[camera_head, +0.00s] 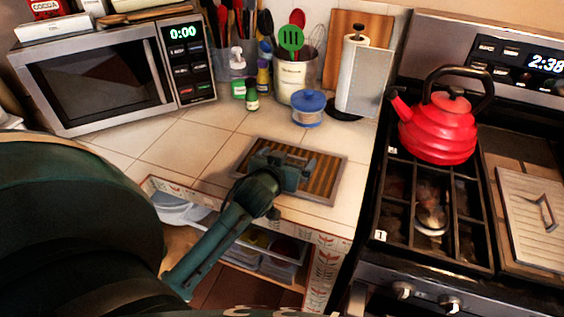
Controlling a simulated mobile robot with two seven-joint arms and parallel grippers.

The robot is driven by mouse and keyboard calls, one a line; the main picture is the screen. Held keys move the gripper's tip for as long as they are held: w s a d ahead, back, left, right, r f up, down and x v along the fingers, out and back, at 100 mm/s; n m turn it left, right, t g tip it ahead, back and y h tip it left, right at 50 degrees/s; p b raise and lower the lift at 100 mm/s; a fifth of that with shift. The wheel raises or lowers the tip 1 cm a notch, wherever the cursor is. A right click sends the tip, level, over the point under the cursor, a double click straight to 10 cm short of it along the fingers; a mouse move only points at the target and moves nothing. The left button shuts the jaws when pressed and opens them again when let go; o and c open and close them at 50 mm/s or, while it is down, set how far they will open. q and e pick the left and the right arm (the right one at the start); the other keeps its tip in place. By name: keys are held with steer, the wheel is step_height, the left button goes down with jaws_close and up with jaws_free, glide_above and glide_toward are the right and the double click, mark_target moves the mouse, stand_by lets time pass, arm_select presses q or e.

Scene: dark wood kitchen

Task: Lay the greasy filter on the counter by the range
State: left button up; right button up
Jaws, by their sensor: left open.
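The greasy filter (325,178) is a flat panel with brown and yellow stripes and a grey metal frame. It lies flat on the tiled counter (205,152), near the front edge and left of the range (430,262). My left gripper (288,166) is open over the left part of the filter and hides some of it. I cannot tell whether its fingers touch the panel. My right gripper is not in view.
A red kettle (437,128) stands on the range's back grate. A paper towel holder (362,75), a blue-lidded jar (308,108) and a utensil crock (292,80) stand behind the filter. A microwave (100,75) is at the left. Open shelving with containers (268,255) lies below the counter.

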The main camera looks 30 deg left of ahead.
arm_select(q)
steer(key=v, duration=1.2)
steer(key=shift+r+b, duration=0.1)
steer(key=shift+b, duration=0.25)
steer(key=s+d+f+m+g+h, duration=0.2)
steer(key=s+d+f+g, duration=0.25)
steer(key=s+f, duration=0.2)
steer(key=s+d+f+m+g+h, duration=0.2)
steer(key=s+d+f+m+g, duration=0.1)
steer(key=s+f+g, duration=0.4)
steer(key=w+d+f+t+h, duration=0.2)
steer(key=w+d+f+t, duration=0.3)
steer(key=t, duration=0.3)
steer(key=shift+d+m, duration=0.3)
steer(key=shift+d, duration=0.05)
